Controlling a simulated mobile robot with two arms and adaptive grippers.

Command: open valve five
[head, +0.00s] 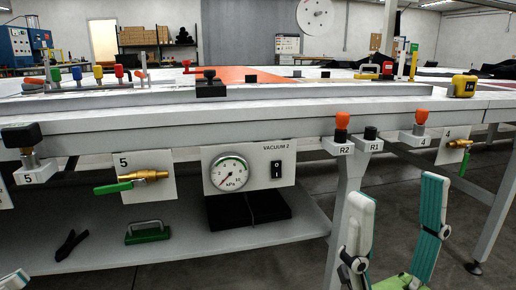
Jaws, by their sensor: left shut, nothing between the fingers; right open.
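Valve five is a brass valve (147,175) on a white plate (143,160) marked 5, on the table's front side. Its green lever (114,187) points left, nearly level. My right gripper (398,195) is open and empty at the lower right, its teal and white fingers pointing up, well to the right of the valve. Only a small piece of my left gripper (14,280) shows in the bottom left corner, below and left of the valve. It is shut and most of it is out of view. Neither gripper touches the valve.
A gauge panel (285,172) marked VACUUM 2 is right of the valve. A black knob (22,135) on a bracket marked 5 juts out at left. Knobs R2 (342,126) and R1 (371,133) stand further right, near valve 4 (460,144).

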